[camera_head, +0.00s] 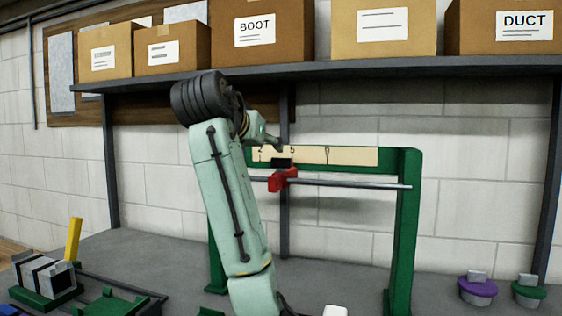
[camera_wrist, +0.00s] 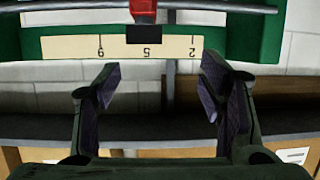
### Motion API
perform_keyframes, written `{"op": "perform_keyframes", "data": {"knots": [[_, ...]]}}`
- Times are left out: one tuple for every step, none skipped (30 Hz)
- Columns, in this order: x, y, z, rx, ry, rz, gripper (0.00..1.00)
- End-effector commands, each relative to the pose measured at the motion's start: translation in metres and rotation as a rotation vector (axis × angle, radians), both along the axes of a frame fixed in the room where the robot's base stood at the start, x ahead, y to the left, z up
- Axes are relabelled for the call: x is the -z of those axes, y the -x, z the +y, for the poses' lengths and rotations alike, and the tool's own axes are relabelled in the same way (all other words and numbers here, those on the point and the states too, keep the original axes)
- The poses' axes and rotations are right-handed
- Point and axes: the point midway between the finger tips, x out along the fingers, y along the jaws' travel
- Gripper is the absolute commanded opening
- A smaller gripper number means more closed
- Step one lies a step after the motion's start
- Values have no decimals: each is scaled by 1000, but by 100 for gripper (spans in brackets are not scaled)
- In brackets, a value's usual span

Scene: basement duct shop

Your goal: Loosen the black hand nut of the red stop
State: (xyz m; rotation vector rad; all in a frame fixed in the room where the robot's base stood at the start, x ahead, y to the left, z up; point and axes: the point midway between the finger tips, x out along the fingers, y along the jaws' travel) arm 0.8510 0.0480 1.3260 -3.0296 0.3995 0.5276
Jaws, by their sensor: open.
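The red stop (camera_head: 283,180) sits on a grey rod (camera_head: 350,184) across a green frame (camera_head: 405,225). Its black hand nut (camera_head: 281,162) is on top, in front of a cream scale plate (camera_head: 352,156). In the upside-down wrist view, the nut (camera_wrist: 144,34) overlaps the scale near the 5, with the red stop (camera_wrist: 143,10) at the top edge. My gripper (camera_wrist: 160,76) is open and empty, its fingers spread to either side of the nut's line but apart from it. In the head view, my gripper is mostly hidden by my arm, just above the nut.
A shelf (camera_head: 330,69) with several cardboard boxes (camera_head: 261,30) hangs above the frame. On the bench stand a grey block on a green base (camera_head: 45,278) at left, and a purple knob (camera_head: 478,290) and green knob (camera_head: 528,292) at right.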

Motion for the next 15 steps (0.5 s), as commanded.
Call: {"op": "perform_keyframes", "data": {"knots": [[0,4,-11,28,-9,22,63],[0,5,-15,40,-13,34,63],[1,5,-19,50,-17,44,63],[2,4,-21,54,-19,48,63],[3,2,-22,58,-20,51,63],[4,-1,-24,59,-20,52,63],[5,-4,-25,59,-20,53,63],[6,-7,-26,58,-21,54,63],[9,-13,-27,58,-20,53,63],[11,-18,-29,57,-20,54,63],[13,-23,-30,57,-20,54,63],[16,-30,-33,57,-19,55,63],[18,-36,-35,58,-19,56,63],[20,-41,-36,57,-19,55,63],[23,-47,-38,56,-19,55,63]]}}
